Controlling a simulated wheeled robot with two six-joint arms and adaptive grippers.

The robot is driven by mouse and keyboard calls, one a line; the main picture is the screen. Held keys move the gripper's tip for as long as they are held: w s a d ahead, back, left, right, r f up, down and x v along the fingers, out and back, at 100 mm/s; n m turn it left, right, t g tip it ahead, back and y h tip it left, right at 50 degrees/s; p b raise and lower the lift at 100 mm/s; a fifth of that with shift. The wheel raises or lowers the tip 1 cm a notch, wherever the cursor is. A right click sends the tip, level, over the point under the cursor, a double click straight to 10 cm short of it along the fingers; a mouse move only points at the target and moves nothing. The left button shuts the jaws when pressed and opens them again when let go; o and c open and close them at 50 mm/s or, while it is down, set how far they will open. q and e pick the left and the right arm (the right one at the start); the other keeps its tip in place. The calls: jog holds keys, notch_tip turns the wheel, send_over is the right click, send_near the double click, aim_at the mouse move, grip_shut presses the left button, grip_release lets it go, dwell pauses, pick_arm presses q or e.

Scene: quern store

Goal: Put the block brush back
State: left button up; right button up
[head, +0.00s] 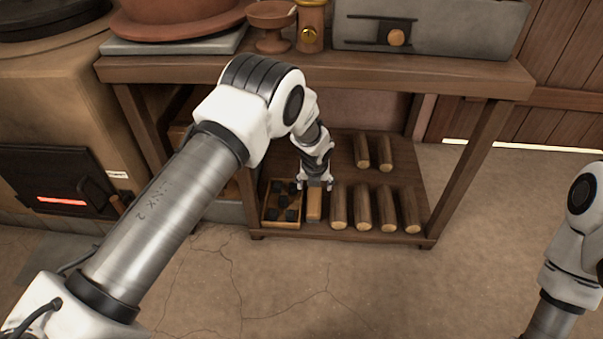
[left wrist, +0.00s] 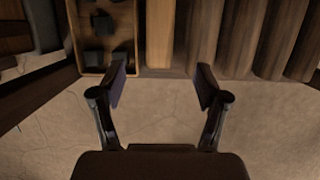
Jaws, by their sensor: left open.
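The block brush (head: 314,206) appears as a narrow wooden block on the low shelf of the wooden stand, between a tray of dark lumps and a row of logs. In the left wrist view its wooden top (left wrist: 159,35) shows just beyond the fingers, in line with the gap between them. My left gripper (head: 316,186) is at the brush in the head view, and partly covers its far end. In the left wrist view the left gripper (left wrist: 161,70) is open, with nothing between its fingers. My right gripper is out of view.
The tray (head: 266,222) of dark lumps is close on the brush's left, and a log (head: 338,207) is close on its right. More logs lie behind. The stand's top (head: 440,75) overhangs the shelf. A stove with a glowing slot (head: 61,201) stands left. The front floor is clear.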

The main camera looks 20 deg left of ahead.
pick_arm(q)
jog(key=s+a+f+n+g, duration=0.1)
jog(key=s+f+n, duration=0.2)
jog(key=s+n, duration=0.35)
jog(key=s+a+f+n+h, duration=0.1)
jog(key=s+f+n, duration=0.35)
jog(key=s, duration=0.35)
jog(key=s+a+f+n+g, duration=0.1)
jog(key=s+f+n, duration=0.1)
jog(key=s+n, duration=0.45)
jog(key=s+a+r+n, duration=0.1)
jog(key=s+n, duration=0.7)
jog(key=s, duration=0.2)
jog(key=s+a+r+n+g, duration=0.1)
jog(key=s+n, duration=0.7)
jog(key=s, duration=0.2)
jog(key=shift+s+a+r, duration=0.3)
jog(key=shift+s+r, duration=0.05)
